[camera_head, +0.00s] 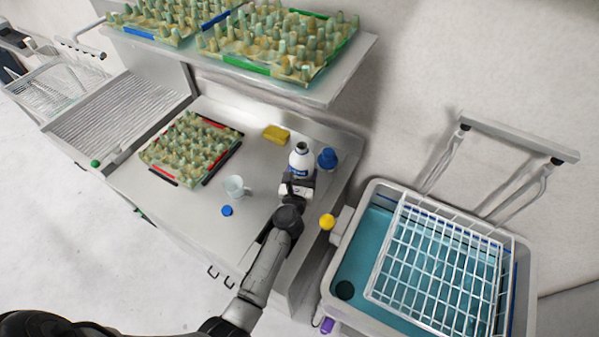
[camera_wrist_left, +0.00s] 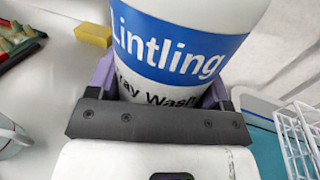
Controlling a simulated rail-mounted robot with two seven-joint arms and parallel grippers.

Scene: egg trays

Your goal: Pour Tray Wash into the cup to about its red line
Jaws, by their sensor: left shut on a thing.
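The Tray Wash bottle (camera_head: 301,164) is white with a blue label and a dark open mouth, and it stands upright near the counter's right end. Its label fills the left wrist view (camera_wrist_left: 180,45). My left gripper (camera_head: 298,180) is shut on the bottle's lower part. I cannot tell whether its base touches the counter. The cup (camera_head: 236,187), pale with a handle, stands upright on the counter to the left of the bottle. Its edge shows in the left wrist view (camera_wrist_left: 10,140). I cannot make out its red line. My right gripper is not in view.
A blue cap (camera_head: 227,210) lies by the cup. A blue container (camera_head: 328,158) stands right of the bottle, and a yellow sponge (camera_head: 276,134) behind. An egg tray (camera_head: 148,158) lies left. A water basin (camera_head: 345,235) with a white rack (camera_head: 395,240) stands right.

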